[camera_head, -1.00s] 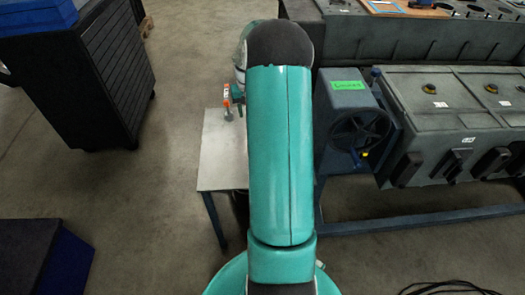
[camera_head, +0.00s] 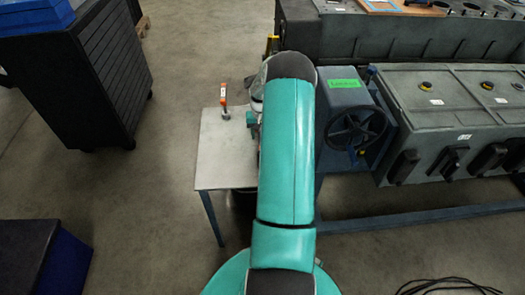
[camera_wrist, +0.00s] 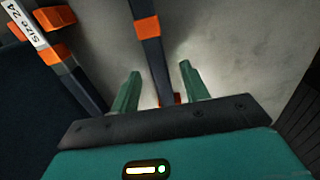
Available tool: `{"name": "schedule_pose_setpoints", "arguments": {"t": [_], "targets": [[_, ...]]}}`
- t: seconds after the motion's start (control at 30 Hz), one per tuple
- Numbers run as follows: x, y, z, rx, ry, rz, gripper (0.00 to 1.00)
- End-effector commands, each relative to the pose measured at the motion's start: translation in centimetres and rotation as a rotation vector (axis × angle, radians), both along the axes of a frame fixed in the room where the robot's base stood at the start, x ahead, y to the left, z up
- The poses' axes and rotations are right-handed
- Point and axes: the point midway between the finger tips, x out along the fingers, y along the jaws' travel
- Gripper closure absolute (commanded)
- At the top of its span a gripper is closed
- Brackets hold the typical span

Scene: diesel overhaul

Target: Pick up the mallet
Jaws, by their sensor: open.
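In the wrist view a dark bar with orange bands (camera_wrist: 151,50) runs between the two green fingers of my gripper (camera_wrist: 160,70). It looks like the mallet's handle; no mallet head shows. The fingers stand open, one on each side of it, with gaps. In the head view my gripper (camera_head: 251,118) is at the grey table, largely hidden by my arm. A small orange-and-grey tool (camera_head: 224,98) stands at the table's far left side, apart from the gripper. I cannot tell whether it is the mallet.
A dark tool with orange bands and a "Size 24" label (camera_wrist: 58,50) lies left of the fingers. The table (camera_head: 222,165) is bare at its near left. A grey machine with a handwheel (camera_head: 355,130) stands close right. A dark cabinet (camera_head: 95,70) stands left across open floor.

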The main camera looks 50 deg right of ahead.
Motion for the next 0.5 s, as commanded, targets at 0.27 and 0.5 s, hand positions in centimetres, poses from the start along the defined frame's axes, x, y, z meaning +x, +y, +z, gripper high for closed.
{"name": "schedule_pose_setpoints", "arguments": {"t": [0.27, 0.5], "targets": [[-0.1, -0.2, -3.8, 0.001, 0.000, 0.000, 0.55], [-0.1, -0.2, -4.0, 0.000, 0.000, -0.001, 0.55]]}}
